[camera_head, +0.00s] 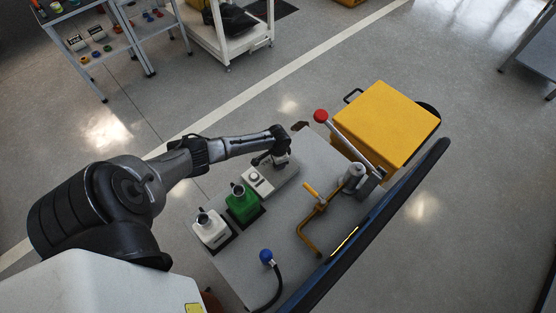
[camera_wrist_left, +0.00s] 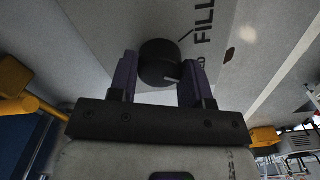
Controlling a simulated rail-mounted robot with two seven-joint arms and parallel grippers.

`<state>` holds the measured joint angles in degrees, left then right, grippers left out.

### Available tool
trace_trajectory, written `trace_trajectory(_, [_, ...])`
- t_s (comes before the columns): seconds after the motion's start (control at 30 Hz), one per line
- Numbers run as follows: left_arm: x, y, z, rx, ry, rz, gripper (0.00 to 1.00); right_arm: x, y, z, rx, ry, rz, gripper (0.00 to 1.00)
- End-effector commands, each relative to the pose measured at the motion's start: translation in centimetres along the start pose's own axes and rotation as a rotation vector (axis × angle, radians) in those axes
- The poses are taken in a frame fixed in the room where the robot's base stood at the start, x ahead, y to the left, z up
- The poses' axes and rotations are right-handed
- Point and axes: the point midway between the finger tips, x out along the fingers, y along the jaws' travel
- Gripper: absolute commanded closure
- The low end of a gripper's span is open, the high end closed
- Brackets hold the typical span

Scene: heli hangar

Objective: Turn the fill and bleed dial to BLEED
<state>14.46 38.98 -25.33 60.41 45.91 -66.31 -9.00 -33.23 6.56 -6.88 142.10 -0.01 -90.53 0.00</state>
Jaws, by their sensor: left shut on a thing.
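In the left wrist view, the dial (camera_wrist_left: 158,63) is a black round knob with a short pale mark on its lower right edge. It stands on a grey panel with dark FILL lettering (camera_wrist_left: 200,28) just to its right. No BLEED lettering is readable. My left gripper (camera_wrist_left: 156,78) has its two fingers on either side of the knob and is shut on it. In the head view, my left gripper (camera_head: 273,160) is low over the far side of the grey cart top (camera_head: 297,212), and the dial is hidden there. My right gripper is not in view.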

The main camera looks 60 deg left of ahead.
Motion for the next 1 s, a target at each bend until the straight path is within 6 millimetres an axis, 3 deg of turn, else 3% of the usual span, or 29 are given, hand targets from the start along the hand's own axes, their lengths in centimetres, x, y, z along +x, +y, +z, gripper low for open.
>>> trace_trajectory(0.73, [0.1,0.02,0.04,0.079,0.0,-0.001,0.79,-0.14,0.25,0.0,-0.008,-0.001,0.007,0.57])
trace_trajectory(0.77, [0.1,0.02,0.04,0.079,0.0,-0.001,0.55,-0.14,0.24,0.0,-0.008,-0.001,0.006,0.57])
trace_trajectory(1.0, [0.07,0.02,0.03,0.078,0.0,0.0,0.32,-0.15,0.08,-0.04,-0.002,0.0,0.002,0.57])
